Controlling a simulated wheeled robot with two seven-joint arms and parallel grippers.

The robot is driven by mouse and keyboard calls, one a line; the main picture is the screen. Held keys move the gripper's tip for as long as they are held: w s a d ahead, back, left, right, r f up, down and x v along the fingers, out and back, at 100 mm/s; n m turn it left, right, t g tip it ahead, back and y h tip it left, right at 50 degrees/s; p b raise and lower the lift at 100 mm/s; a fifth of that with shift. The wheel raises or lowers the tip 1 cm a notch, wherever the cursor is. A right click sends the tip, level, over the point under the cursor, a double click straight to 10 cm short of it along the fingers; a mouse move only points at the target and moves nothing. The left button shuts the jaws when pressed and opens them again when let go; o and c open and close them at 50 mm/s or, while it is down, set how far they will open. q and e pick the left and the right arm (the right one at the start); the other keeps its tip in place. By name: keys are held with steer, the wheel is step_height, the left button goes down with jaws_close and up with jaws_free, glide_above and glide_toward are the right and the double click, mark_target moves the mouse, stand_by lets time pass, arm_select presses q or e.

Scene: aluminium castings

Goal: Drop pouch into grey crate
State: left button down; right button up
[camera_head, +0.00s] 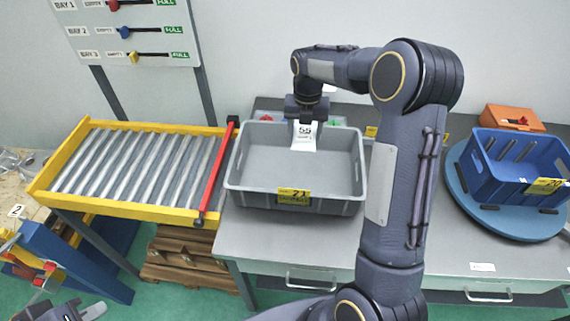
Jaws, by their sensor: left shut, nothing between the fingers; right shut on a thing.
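The pouch (303,138) is a small white packet with a dark number that looks like 55. My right gripper (304,121) is shut on its top edge, and the pouch hangs upright. The grey crate (252,199) is open-topped, with a yellow label reading 21 on its front, and stands on the grey table. The pouch is over the crate's back part; whether it touches the crate is hard to tell. My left gripper (92,311) is partly in view at the bottom left, shut and empty, far from the crate.
A yellow-framed roller conveyor (130,207) with a red bar (217,168) stands left of the crate. A blue crate (497,183) labelled 20 sits on a round blue turntable (470,205) at right. An orange case (512,118) lies behind it. My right arm hides the table's middle.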

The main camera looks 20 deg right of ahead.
step_height(320, 180, down, 6)
steer(key=b, duration=0.4)
steer(key=o, duration=1.2)
steer(key=shift+r, duration=0.1)
steer(key=shift+r+b, duration=0.6)
steer(key=shift+r, duration=3.3)
